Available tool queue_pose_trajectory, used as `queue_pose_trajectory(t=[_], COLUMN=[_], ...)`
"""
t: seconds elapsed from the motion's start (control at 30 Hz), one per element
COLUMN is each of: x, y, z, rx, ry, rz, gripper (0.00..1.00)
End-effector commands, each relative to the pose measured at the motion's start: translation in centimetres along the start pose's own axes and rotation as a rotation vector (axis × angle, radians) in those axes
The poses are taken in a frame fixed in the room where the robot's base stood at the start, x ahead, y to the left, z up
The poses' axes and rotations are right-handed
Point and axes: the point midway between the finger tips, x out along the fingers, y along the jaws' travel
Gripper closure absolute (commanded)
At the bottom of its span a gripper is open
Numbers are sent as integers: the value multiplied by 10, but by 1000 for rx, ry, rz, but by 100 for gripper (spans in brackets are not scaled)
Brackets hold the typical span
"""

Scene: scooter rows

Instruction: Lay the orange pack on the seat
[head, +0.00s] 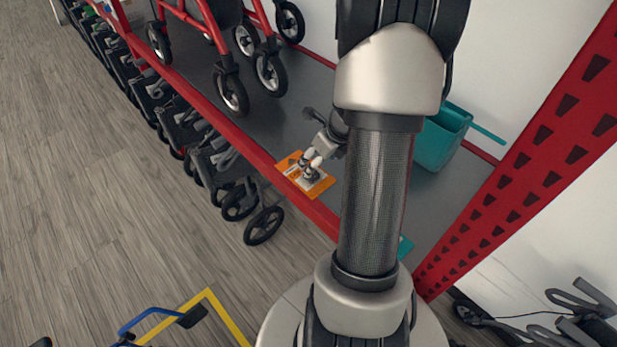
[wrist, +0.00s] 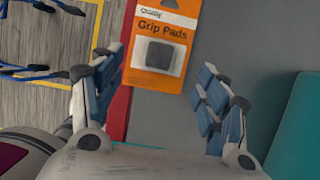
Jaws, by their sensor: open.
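The orange pack (head: 291,176), labelled "Grip Pads" in the wrist view (wrist: 148,80), lies flat on the grey shelf, along its red front edge. My gripper (head: 311,167) is over the pack in the head view. In the wrist view my gripper (wrist: 160,82) is open and empty, with one finger on each side of the pack's lower end. I cannot tell how high the fingers are above it. A red rollator (head: 270,45) stands on the shelf at the top; a dark panel on it (head: 226,10) may be a seat, but it is cut off.
A teal bin (head: 437,142) stands behind my arm on the shelf. The red rack upright (head: 520,170) rises at the right. Folded scooters or walkers (head: 205,160) line the floor along the shelf front. A blue-framed item (head: 150,322) stands near yellow floor tape.

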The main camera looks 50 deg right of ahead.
Motion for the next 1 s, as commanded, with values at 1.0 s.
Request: queue_pose_trajectory(t=[1.0], x=[83], y=[-2], z=[2], rx=[-2], ry=[-1], rz=[-1], gripper=[35])
